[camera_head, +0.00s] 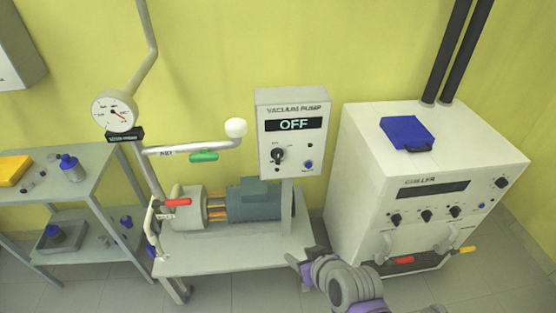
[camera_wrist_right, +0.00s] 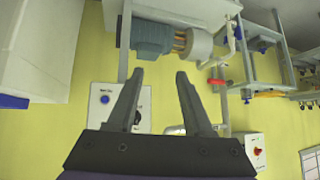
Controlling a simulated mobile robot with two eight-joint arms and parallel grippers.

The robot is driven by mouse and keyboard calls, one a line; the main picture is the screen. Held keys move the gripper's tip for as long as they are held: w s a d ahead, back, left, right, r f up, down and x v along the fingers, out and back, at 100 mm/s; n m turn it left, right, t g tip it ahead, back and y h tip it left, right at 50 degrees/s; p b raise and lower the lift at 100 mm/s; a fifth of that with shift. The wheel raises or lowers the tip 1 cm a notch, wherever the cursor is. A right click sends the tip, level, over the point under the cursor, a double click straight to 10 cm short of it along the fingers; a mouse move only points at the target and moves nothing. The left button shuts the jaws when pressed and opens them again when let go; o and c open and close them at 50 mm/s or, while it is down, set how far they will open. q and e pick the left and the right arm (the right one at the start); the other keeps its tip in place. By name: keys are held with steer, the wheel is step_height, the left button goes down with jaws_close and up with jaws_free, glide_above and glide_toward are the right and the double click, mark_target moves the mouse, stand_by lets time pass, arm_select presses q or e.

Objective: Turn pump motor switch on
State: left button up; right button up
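The vacuum pump control box (camera_head: 293,137) stands on a post behind the pump bench, and its display (camera_head: 294,125) reads OFF. A black rotary switch (camera_head: 277,156) sits at its lower left, with a blue button (camera_head: 309,164) to the right. My right gripper (camera_head: 305,262) is low in front of the box, apart from it. In the right wrist view, which looks upside down, its two fingers (camera_wrist_right: 160,74) are spread with nothing between them. The box's blue button (camera_wrist_right: 105,99) shows beside one finger, and the switch (camera_wrist_right: 137,117) is partly hidden by it. My left gripper is not in view.
The blue-grey pump motor (camera_head: 254,201) sits on the bench (camera_head: 235,256) below the box. A white chiller (camera_head: 425,165) stands close on the right. A pipe with a green-handled valve (camera_head: 204,156) is left of the box. A grey shelf (camera_head: 105,166) is further left.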

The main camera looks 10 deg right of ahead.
steer(key=w+a+r+t+y+b, duration=0.1)
steer(key=w+a+r+t, duration=0.1)
steer(key=w, duration=0.3)
steer(key=w+a+r+t+b, duration=0.1)
steer(key=w+a+r+t, duration=0.15)
steer(key=w, duration=0.35)
steer(key=m+t+h+b, duration=0.2)
steer(key=t+h+b, duration=0.1)
steer(key=t+h, duration=0.15)
glide_toward(278, 154)
arm_select(q)
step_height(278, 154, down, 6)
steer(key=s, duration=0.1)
steer(key=shift+p, duration=0.3)
arm_select(e)
steer(key=w, duration=0.9)
steer(key=shift+w+d+r, duration=0.1)
steer(key=shift+w+d, duration=0.1)
steer(key=shift+d, duration=0.15)
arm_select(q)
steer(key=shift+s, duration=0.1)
arm_select(e)
jaws_close()
